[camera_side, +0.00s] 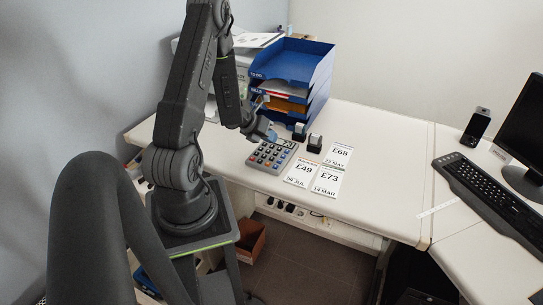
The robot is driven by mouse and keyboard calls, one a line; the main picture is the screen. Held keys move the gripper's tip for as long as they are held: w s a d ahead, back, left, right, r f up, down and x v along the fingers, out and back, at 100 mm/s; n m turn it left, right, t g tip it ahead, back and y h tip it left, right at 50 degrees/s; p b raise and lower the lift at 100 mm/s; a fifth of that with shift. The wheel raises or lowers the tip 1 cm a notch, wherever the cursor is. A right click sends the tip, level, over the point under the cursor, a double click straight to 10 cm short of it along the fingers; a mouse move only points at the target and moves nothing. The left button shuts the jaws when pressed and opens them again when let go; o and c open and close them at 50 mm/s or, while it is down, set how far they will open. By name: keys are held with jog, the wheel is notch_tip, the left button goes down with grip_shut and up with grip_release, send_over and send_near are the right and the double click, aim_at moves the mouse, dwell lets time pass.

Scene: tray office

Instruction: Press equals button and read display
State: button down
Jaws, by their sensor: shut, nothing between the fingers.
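A grey calculator (269,157) with rows of dark and coloured buttons lies flat on the white desk. Its top right end, where the display (287,143) sits, is partly in view, but any digits are too small to read. The equals button cannot be picked out. My gripper (270,136) is shut and empty, low over the calculator's upper edge. I cannot tell whether its tip touches the calculator.
Three price cards (328,178) lie right of the calculator. Two small dark stamps (314,143) stand just behind. A blue tray stack (296,62) with papers is at the back. A keyboard (487,196), monitor (527,130) and phone (476,127) are at right. The desk's middle right is clear.

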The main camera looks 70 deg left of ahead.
aim_at(266, 163)
jog(key=r, duration=0.1)
jog(key=s+d+r, duration=0.2)
jog(key=shift+s+r, duration=0.1)
jog(key=shift+r, duration=0.3)
jog(key=shift+f, duration=0.1)
jog(key=shift+f, duration=4.35)
jog(key=shift+f, duration=0.1)
jog(key=shift+f, duration=0.3)
jog(key=shift+f, duration=0.35)
jog(key=shift+r, duration=0.8)
